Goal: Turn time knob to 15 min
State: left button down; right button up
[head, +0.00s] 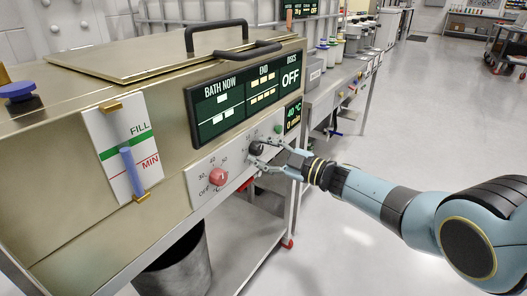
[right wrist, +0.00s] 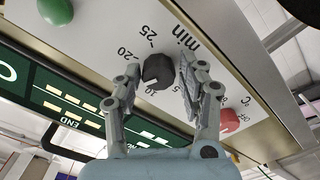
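The time knob (head: 256,148) is a black dial on the pale front panel of a brass-coloured bath. In the right wrist view the same black knob (right wrist: 157,72) sits below the printed "20", "25" and "min"; I cannot tell where it points. My right gripper (head: 268,155) is at this knob. In the right wrist view the gripper (right wrist: 158,88) has its two fingers apart, one on each side of the knob. A gap shows on the left side; contact on the right is unclear. My left gripper is out of view.
A red knob (head: 218,176) with OFF and number marks is left of the black one. A green button (head: 278,128) is to its right. Above is the dark display panel (head: 245,95). A level gauge (head: 127,150) is at left.

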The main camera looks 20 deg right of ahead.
jog(key=shift+o, duration=1.1)
jog(key=shift+d, duration=0.1)
jog(key=v, duration=1.1)
jog(key=shift+s+d, duration=0.25)
jog(key=shift+s, duration=0.1)
